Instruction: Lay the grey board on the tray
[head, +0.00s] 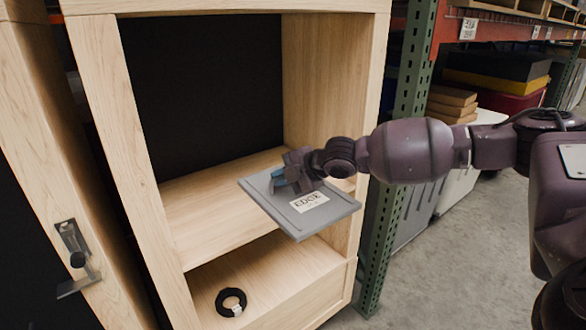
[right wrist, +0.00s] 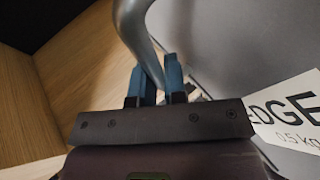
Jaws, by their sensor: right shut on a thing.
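The grey board (head: 333,207) is a flat slab with a white label reading "EDGE"; the label also shows "0.5 kg" in the right wrist view. My right gripper (head: 280,181) is over the board, shut on its grey curved handle (right wrist: 137,30). In the right wrist view, the blue fingers (right wrist: 157,82) stand on both sides of this handle. The board is held roughly flat at the front of the wooden cabinet, near the height of its middle shelf. I cannot make out a tray in either view. My left gripper is not in view.
The wooden cabinet (head: 333,85) has a bare middle shelf (head: 205,205). A black ring (head: 231,301) with a white tag lies in the lower compartment. A metal latch (head: 75,250) is on the left panel. A green rack post (head: 411,90) stands to the right.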

